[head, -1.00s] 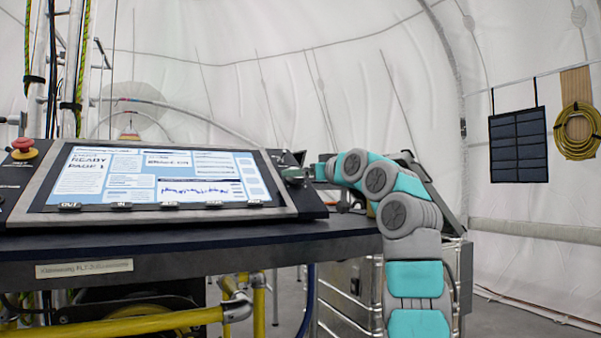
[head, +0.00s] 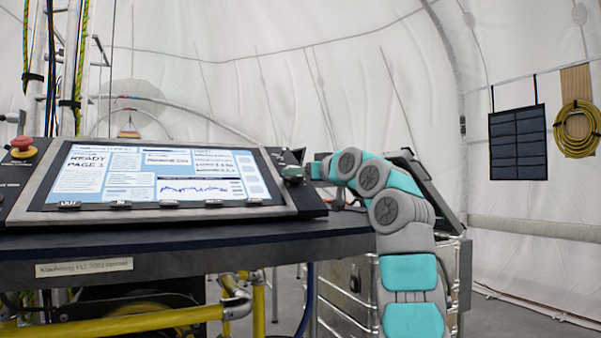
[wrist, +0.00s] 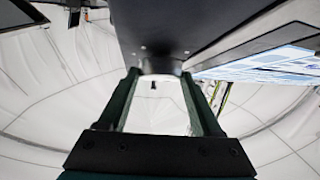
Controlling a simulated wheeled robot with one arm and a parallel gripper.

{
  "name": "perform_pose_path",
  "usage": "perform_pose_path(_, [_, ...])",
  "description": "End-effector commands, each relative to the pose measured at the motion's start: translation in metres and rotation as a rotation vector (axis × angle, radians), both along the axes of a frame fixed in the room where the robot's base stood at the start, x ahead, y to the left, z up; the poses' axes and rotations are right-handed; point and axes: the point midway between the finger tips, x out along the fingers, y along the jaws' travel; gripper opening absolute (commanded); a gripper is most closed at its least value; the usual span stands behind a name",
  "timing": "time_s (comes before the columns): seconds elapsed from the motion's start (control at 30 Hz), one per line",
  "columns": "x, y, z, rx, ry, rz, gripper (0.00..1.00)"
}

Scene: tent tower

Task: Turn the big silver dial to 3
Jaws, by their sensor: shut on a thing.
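My gripper (head: 293,174) is at the right end of the sloped console, just right of the screen. In the wrist view its two dark green fingers (wrist: 160,76) stand apart, one on each side of a bright pale patch. The gripper is shut on the big silver dial, which is mostly hidden by the fingers in the head view. The dial's numbers and pointer cannot be read in either view.
The console screen (head: 155,178) shows "READY PAGE 1", with several dark labelled keys below it. A red button (head: 22,143) is at the console's left. The console stands on a dark bench (head: 180,241). A metal case (head: 350,285) stands beside my arm. A panel (head: 518,143) hangs at right.

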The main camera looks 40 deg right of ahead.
Motion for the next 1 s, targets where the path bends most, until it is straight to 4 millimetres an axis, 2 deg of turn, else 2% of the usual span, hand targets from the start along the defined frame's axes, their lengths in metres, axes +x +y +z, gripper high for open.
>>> perform_pose_path(0.03, [0.0000, 0.0000, 0.0001, 0.000, 0.000, 0.000, 0.39])
perform_pose_path(0.3, [-0.0002, 0.0000, 0.0003, 0.000, -0.001, 0.000, 0.10])
perform_pose_path(1.0, [0.0027, 0.0052, -0.0008, 0.074, -0.022, -0.105, 0.10])
